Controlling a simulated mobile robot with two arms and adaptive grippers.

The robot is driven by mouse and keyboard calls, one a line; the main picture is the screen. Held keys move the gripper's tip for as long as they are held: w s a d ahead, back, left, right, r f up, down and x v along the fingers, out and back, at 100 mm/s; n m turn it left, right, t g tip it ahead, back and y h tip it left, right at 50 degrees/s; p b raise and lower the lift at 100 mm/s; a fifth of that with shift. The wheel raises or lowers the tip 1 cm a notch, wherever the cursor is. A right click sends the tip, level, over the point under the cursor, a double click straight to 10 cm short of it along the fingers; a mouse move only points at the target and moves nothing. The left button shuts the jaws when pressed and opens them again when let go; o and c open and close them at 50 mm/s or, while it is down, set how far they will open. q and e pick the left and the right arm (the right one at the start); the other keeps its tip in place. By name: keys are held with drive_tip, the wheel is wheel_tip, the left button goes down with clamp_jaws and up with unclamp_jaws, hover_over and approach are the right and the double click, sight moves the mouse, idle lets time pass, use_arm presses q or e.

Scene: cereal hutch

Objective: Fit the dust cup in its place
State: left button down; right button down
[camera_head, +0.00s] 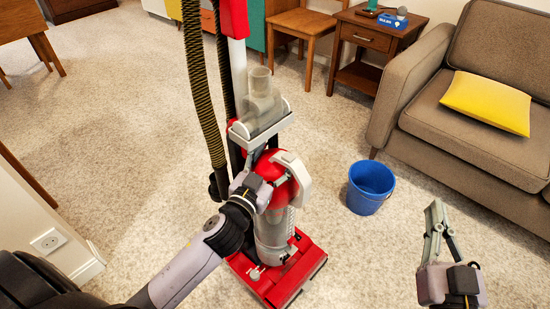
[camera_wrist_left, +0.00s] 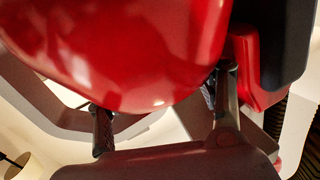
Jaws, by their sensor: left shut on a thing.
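The dust cup has a red domed top (camera_head: 270,166), a pale handle (camera_head: 299,178) and a clear lower cylinder (camera_head: 271,238). It stands upright at the front of the red upright vacuum (camera_head: 300,262), above its floor head. I cannot tell whether it is fully seated. My left gripper (camera_head: 268,178) is shut on the dust cup near its top. In the left wrist view the red dome (camera_wrist_left: 130,50) fills the space between the fingers of my left gripper (camera_wrist_left: 163,112). My right gripper (camera_head: 438,225) is apart from the vacuum at the lower right, empty; its finger gap is unclear.
A blue bucket (camera_head: 370,187) stands on the carpet right of the vacuum. A brown sofa (camera_head: 420,95) with a yellow cushion (camera_head: 487,101) is at the right. A ribbed hose (camera_head: 200,85) runs along the vacuum's left. Carpet at the left is clear.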

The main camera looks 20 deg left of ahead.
use_arm(q)
drive_tip(key=shift+f, duration=0.15)
use_arm(e)
drive_tip(key=shift+s+r+t, duration=0.1)
drive_tip(key=shift+r+t, duration=0.4)
drive_tip(key=shift+r, duration=0.2)
idle(0.6)
use_arm(q)
drive_tip(key=shift+f+b, duration=0.15)
drive_tip(key=shift+b, duration=0.2)
use_arm(e)
drive_tip(key=shift+s+a+r+t, duration=0.1)
drive_tip(key=shift+r+t, duration=0.3)
drive_tip(key=shift+r, duration=0.15)
use_arm(q)
drive_tip(key=shift+f, duration=0.25)
use_arm(e)
drive_tip(key=shift+s+r+t+y, duration=0.2)
drive_tip(key=shift+r+y, duration=0.05)
drive_tip(key=shift+r, duration=0.2)
drive_tip(key=shift+s+r+t+y, duration=0.15)
drive_tip(key=shift+r+t+y, duration=0.1)
drive_tip(key=shift+r, duration=0.15)
use_arm(q)
drive_tip(key=shift+c, duration=1.9)
unclamp_jaws()
drive_tip(key=shift+f, duration=0.15)
